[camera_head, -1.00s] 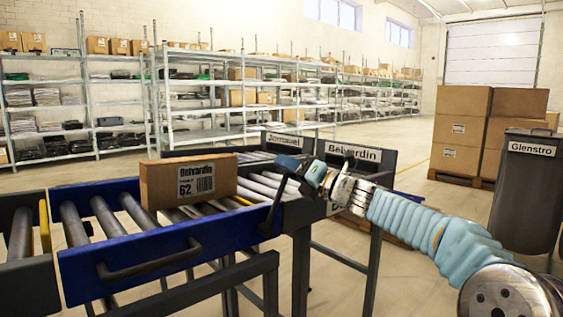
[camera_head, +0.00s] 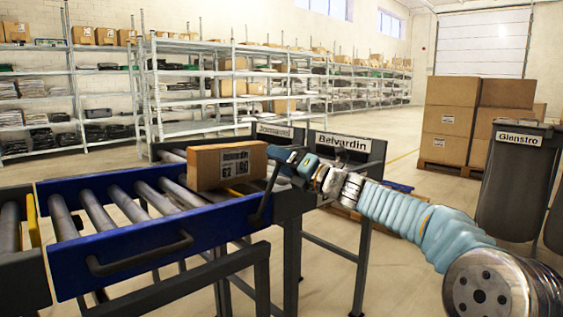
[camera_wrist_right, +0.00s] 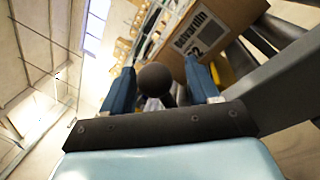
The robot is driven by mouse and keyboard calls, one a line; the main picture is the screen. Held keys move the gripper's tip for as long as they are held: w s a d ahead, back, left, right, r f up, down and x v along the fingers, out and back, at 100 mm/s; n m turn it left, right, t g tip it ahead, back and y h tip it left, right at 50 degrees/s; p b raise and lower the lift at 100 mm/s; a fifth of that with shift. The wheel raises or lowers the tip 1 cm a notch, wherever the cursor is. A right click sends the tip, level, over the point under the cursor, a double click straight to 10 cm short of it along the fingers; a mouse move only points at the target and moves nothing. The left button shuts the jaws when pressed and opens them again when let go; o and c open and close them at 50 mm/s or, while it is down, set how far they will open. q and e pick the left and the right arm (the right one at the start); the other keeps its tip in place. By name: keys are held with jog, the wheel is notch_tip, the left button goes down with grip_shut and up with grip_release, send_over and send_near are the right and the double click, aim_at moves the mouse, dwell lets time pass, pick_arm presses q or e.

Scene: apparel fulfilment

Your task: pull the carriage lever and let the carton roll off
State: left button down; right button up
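The brown carton (camera_head: 228,166), with a white label, sits upright on rollers at the right end of the blue-sided carriage (camera_head: 140,248). Whether it is partly on the lane rollers beyond, I cannot tell. The dark carriage lever (camera_head: 267,193) rises at the carriage's right end, in front of the carton. My right gripper (camera_head: 275,160) is at the lever's top. In the right wrist view its blue fingers stand apart on both sides of the round black knob (camera_wrist_right: 155,80), with a gap visible on the right. The carton (camera_wrist_right: 215,30) is just beyond. My left gripper is out of view.
A dark Glenstro bin (camera_head: 515,190) stands right, before stacked cartons (camera_head: 450,122) on a pallet. Shelving (camera_head: 215,95) fills the back. Open floor lies between.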

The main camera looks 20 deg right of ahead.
jog(key=v, duration=1.3)
jog(key=shift+s+d+b, duration=0.2)
jog(key=shift+s+b, duration=0.1)
jog(key=shift+b, duration=0.15)
jog(key=shift+f, duration=0.15)
jog(key=w+a+f+n+g+h+p, duration=0.1)
jog(key=a+f+n+g, duration=0.25)
jog(key=f, duration=0.85)
jog(key=a+f+n+g+h+p, duration=0.1)
jog(key=a+f+n+g, duration=0.25)
jog(key=f, duration=0.95)
jog(key=w+a+f+n+g+h+p, duration=0.1)
jog(key=a+f+n+g, duration=0.3)
jog(key=f, duration=0.8)
jog(key=s+a+f+n+g, duration=0.2)
jog(key=s+a+f+n, duration=0.3)
jog(key=s+f+n, duration=0.2)
jog(key=s+a+f+n+g+h+p, duration=0.1)
jog(key=s+a+f+n+g, duration=0.1)
jog(key=s+a+f+n, duration=0.3)
jog(key=s+a+f+n+g+p, duration=0.1)
jog(key=s+a+f+n, duration=0.3)
jog(key=s+f+n, duration=0.7)
jog(key=n+g, duration=0.1)
jog(key=n, duration=0.3)
jog(key=shift+a+n, duration=0.4)
